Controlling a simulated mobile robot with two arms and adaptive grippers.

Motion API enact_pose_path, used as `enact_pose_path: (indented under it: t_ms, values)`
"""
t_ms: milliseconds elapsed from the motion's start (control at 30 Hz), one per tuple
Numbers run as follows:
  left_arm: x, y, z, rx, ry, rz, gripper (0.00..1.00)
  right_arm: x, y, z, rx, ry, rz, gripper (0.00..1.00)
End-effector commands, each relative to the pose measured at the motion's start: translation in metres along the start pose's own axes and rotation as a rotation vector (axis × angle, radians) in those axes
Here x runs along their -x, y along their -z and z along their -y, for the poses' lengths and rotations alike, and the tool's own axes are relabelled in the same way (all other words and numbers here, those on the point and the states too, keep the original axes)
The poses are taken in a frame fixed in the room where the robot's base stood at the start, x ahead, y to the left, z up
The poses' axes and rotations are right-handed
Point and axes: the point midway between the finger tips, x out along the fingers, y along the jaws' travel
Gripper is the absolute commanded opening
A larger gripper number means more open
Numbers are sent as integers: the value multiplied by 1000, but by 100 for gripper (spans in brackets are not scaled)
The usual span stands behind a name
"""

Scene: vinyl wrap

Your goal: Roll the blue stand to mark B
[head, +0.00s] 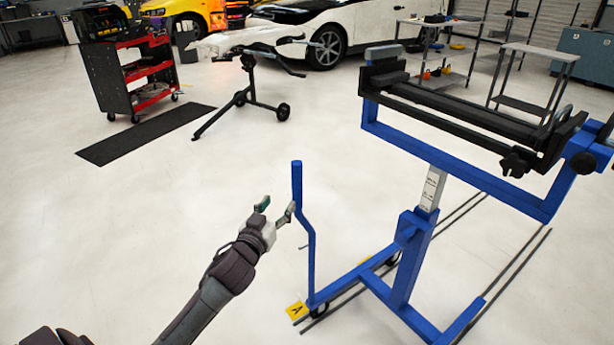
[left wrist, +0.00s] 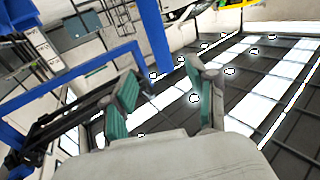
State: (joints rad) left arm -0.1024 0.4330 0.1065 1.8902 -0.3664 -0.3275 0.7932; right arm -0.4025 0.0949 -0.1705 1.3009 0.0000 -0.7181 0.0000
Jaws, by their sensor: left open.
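The blue stand (head: 408,255) fills the right of the head view, with a black clamp bed on top and wheels below. Its upright blue handle post (head: 297,190) rises at its near left end. A yellow mark A (head: 296,311) lies on the floor by that end. Mark B is not seen. My left gripper (head: 277,206) is open and empty, just left of the handle post, one finger close to it. In the left wrist view, a blue post (left wrist: 152,45) shows beyond the open fingers (left wrist: 163,92). My right gripper is not in view.
Dark rails (head: 503,275) run along the floor by the stand. A black wheeled stand (head: 255,95), a red and black tool cart (head: 130,75) and a dark mat (head: 145,135) stand farther back. Cars and shelves line the back. The floor at centre left is clear.

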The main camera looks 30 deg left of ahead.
Motion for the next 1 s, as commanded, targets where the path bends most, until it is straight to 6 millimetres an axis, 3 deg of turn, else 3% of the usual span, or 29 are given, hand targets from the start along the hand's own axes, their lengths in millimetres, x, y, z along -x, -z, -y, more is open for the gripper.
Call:
enact_pose_path:
  t_ms: [600, 800, 1000]
  values:
    - [-114, -1, 1, -3, 2, 2, 58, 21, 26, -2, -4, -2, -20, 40]
    - [-131, -1, 0, -2, 1, 3, 58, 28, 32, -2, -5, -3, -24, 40]
    - [-134, -1, 0, -2, 0, 3, 58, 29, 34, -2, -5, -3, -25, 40]
